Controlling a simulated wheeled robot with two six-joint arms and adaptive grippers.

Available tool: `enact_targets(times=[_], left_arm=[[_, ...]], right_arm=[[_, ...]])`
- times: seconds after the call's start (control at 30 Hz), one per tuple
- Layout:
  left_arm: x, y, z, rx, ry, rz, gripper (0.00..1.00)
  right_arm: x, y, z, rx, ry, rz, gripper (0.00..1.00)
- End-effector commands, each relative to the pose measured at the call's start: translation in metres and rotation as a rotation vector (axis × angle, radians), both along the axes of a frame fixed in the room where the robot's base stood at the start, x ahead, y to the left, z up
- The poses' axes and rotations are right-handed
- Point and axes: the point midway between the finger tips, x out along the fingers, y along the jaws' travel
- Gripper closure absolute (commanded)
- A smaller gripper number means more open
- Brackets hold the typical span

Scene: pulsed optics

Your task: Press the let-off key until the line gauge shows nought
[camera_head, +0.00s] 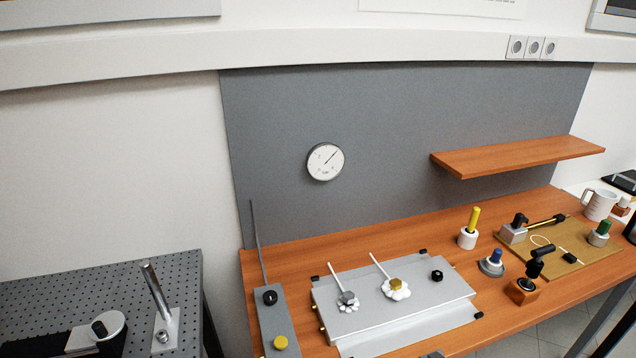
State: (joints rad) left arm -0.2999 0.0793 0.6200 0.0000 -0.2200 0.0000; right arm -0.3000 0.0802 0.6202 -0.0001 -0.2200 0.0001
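A round white line gauge (326,161) is mounted on the grey back panel. Its dark needle points up and to the right; the figures are too small to read. A narrow grey box (276,318) on the left of the bench carries a black knob (270,297) and, nearer to me, a round yellow button (280,342). A thin grey line rises from behind this box along the panel. No label shows which control is the let-off key. Neither of my grippers can be made out in this view, and nothing touches the box.
A silver plate housing (400,310) with two white-stemmed knobs and a black knob (437,275) stands right of the box. Several small tools, a tan mat (548,263) and a mug (599,204) are farther right. A shelf (515,155) overhangs the back.

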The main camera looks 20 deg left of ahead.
Motion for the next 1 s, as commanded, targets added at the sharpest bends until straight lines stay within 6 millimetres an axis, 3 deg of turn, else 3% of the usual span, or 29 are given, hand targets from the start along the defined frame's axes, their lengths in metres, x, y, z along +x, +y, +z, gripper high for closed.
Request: enact_targets(times=[0.2,0.53,1.0], left_arm=[[-0.0003,0.0001,0.0000,0.000,0.001,0.000,0.49],[-0.0003,0.0002,0.0000,0.000,0.001,0.000,1.00],[-0.0001,0.0004,0.0000,0.000,0.000,0.000,1.00]], right_arm=[[0.0000,0.0002,0.0000,0.000,0.000,0.000,0.60],[-0.0001,0.0003,0.0000,0.000,0.000,0.000,0.60],[-0.0001,0.0004,0.0000,0.001,0.000,0.000,0.60]])
